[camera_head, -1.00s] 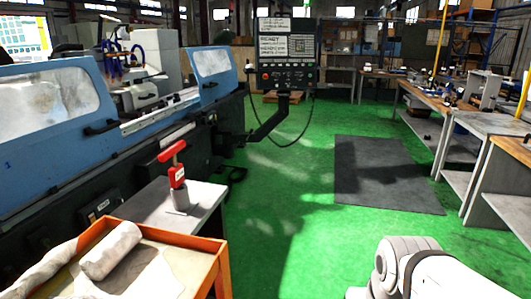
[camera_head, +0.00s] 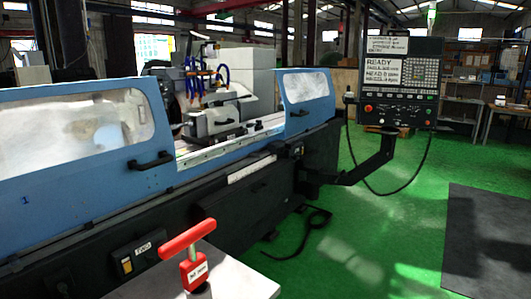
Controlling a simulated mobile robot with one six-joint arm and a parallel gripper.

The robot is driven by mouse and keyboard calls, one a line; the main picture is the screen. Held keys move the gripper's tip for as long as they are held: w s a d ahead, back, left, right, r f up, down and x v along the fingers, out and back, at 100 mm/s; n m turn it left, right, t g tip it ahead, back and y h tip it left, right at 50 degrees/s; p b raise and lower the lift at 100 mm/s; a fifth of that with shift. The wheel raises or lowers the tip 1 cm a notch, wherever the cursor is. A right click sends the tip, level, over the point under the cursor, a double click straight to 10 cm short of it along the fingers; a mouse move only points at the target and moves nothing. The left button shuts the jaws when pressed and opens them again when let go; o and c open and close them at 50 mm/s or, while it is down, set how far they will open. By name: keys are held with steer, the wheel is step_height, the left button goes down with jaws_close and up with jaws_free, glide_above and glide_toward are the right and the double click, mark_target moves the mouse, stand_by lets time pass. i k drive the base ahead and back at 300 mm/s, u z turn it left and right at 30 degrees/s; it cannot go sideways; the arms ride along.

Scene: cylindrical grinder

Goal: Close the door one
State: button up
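The blue grinder's left door (camera_head: 165,165) carries a small number 1, a clouded window and a black handle (camera_head: 151,161) near its right edge. A second blue door (camera_head: 308,97) with its own window and black handle (camera_head: 299,112) stands farther right. Between the two doors is a wide opening that shows the machine's inside, with a grinding head and blue hoses (camera_head: 222,78). My gripper is not in view, so its distance from the handles and its state are not shown.
A control panel (camera_head: 400,85) on a swinging black arm (camera_head: 365,165) stands right of the machine. A red-handled tool (camera_head: 190,255) stands on a grey table (camera_head: 235,278) in front. Green floor (camera_head: 385,225) is open at the right, with a dark mat (camera_head: 490,235) and a black cable loop.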

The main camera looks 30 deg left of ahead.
mark_target(45, 132)
steer(key=i, duration=2.35)
steer(key=u, duration=2.2)
steer(key=i, duration=1)
steer(key=u, duration=0.05)
